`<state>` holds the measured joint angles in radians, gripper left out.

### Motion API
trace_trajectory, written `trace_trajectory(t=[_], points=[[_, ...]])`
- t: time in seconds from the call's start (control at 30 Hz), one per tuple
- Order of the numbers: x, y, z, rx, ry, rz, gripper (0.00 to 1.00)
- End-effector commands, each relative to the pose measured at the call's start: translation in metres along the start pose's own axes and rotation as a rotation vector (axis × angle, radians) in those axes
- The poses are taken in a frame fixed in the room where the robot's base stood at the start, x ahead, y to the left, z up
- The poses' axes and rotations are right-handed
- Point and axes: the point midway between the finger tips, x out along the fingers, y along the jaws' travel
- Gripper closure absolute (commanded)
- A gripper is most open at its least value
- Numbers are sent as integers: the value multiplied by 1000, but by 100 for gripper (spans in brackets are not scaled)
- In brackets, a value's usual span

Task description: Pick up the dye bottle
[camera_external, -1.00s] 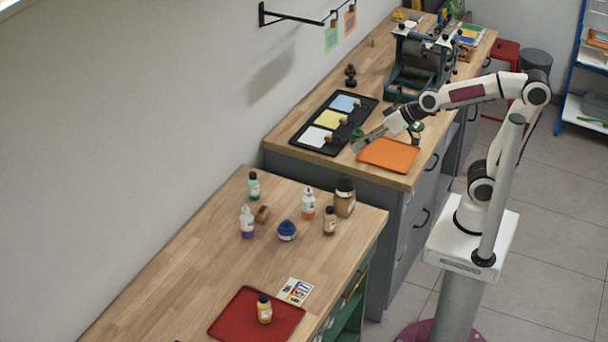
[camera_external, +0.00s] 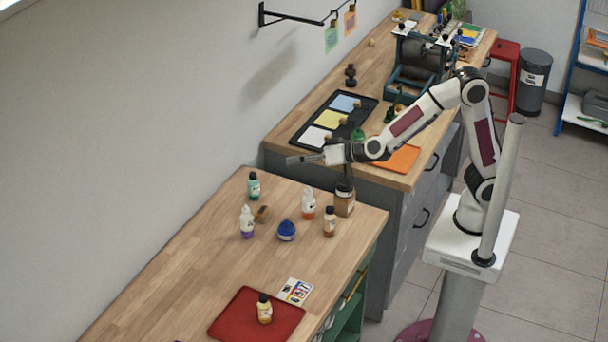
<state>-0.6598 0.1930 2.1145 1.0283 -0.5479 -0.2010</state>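Several bottles stand upright on the near wooden table, and I cannot tell which is the dye bottle. They are a teal bottle (camera_external: 254,187), a white bottle with purple (camera_external: 247,224), a white bottle with orange (camera_external: 308,206), a small brown bottle with a black cap (camera_external: 330,223) and a yellow bottle (camera_external: 265,311) on a red tray (camera_external: 232,322).
A larger brown jar (camera_external: 345,204), a blue pot (camera_external: 287,231) and a small tan block (camera_external: 262,214) stand among the bottles. A printed card (camera_external: 295,291) lies by the red tray. The left of the near table is bare. The far counter holds a black tray (camera_external: 322,150), an orange tray (camera_external: 398,160) and a press (camera_external: 418,62).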

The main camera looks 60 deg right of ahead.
Motion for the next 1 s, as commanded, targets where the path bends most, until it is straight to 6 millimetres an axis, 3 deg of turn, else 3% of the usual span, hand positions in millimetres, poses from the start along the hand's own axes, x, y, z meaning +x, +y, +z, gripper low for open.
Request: trace_trajectory(t=[0.2, 0.5, 0.73, 1.0], points=[[20, 1, 32, 7, 78, 92, 62], [27, 15, 79, -22, 198, 246, 62], [16, 32, 118, -79, 297, 374, 62], [-13, 52, 161, -176, 419, 520, 62]])
